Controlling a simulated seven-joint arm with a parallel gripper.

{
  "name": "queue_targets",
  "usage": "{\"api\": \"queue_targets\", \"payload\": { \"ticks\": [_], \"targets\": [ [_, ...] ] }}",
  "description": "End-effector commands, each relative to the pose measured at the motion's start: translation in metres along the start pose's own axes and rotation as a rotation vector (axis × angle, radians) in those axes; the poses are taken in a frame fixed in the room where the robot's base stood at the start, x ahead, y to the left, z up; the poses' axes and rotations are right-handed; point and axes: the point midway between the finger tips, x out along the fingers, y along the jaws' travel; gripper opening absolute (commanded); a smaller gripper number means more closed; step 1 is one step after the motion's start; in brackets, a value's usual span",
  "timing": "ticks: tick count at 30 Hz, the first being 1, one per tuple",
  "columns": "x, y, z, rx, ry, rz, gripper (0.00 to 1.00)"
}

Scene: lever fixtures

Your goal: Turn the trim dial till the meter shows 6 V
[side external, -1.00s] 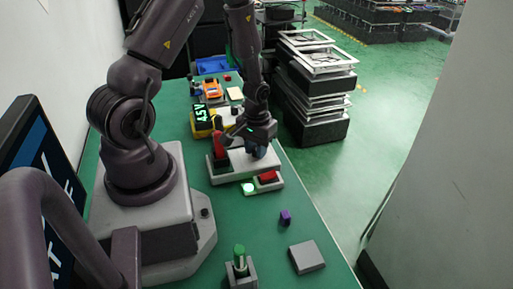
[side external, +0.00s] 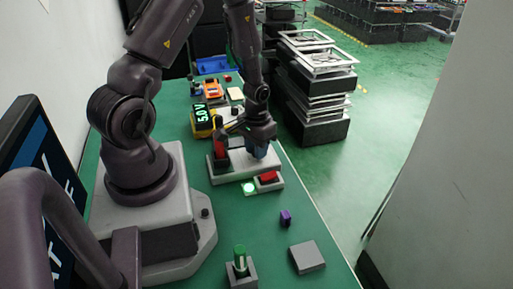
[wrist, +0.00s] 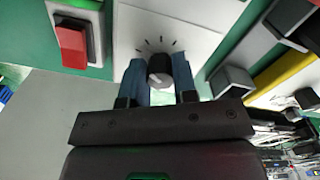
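The trim dial (wrist: 160,68) is a dark round knob with a pale pointer, on a white plate with black tick marks. My gripper (wrist: 160,75) has its two blue fingers on either side of the knob, seemingly touching it. In the side view my gripper (side external: 258,150) is down at the white-topped fixture (side external: 238,174), and the dial is hidden behind the fingers. The yellow meter (side external: 203,120) stands beyond the fixture and reads 5.0 V in green digits.
A red lever (side external: 220,149) stands close left of my gripper. A red switch (side external: 267,177) and a lit green lamp (side external: 249,188) are in front. A purple block (side external: 285,217), grey box (side external: 307,257) and green-topped handle (side external: 240,258) are nearer. The middle bench is clear.

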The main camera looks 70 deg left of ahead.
Motion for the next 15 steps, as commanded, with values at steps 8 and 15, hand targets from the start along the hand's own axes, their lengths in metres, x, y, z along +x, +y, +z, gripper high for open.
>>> {"api": "queue_targets", "payload": {
  "ticks": [8, 15],
  "targets": [
    [-0.0002, 0.0000, -0.0001, -0.001, 0.000, 0.000, 0.51],
    [-0.0089, -0.0001, -0.0007, -0.002, 0.002, 0.000, 0.51]
  ]
}}
